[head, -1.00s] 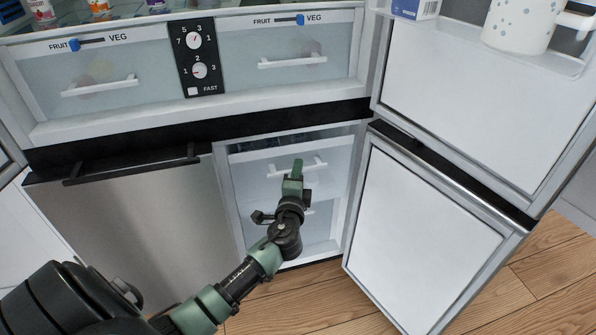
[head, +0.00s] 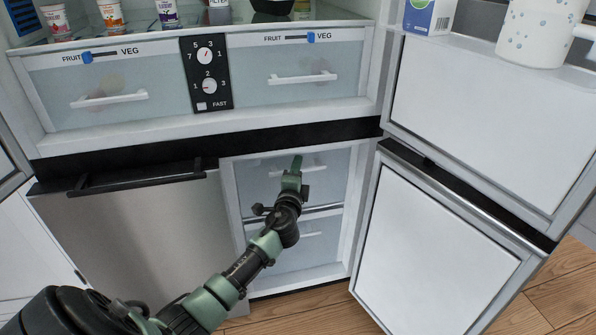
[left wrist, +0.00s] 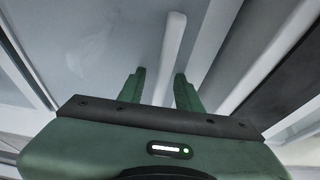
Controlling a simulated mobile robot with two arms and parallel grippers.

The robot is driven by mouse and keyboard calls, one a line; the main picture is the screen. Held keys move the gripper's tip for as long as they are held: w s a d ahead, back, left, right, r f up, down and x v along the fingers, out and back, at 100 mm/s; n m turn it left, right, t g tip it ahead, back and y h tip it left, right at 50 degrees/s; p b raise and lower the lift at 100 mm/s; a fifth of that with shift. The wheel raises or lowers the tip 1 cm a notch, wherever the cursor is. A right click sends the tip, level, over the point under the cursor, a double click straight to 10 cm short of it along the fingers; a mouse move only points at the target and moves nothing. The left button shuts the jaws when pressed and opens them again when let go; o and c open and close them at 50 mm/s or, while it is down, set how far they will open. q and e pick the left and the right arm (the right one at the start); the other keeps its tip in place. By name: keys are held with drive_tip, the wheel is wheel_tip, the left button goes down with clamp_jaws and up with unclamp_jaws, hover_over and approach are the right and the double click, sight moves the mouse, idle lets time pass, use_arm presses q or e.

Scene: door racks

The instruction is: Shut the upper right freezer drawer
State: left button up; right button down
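The upper right freezer drawer (head: 262,190) has a pale translucent front and a white bar handle (head: 315,169). It sits behind the open lower right door, and its front looks about level with the compartment frame. My left gripper (head: 297,165) is at the handle, covering part of it. In the left wrist view the left gripper (left wrist: 160,88) has its two green fingers apart, with the white handle bar (left wrist: 172,45) reaching toward the gap between them. I cannot tell whether the fingers touch the bar or the front. My right gripper is in neither view.
The lower freezer drawer (head: 290,262) sits below. The open freezer door (head: 440,250) stands to the right. A closed steel door (head: 140,240) with a black handle is to the left. Fruit and veg drawers (head: 110,85) are above.

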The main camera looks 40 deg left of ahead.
use_arm(q)
drive_tip(key=shift+s+d, duration=0.1)
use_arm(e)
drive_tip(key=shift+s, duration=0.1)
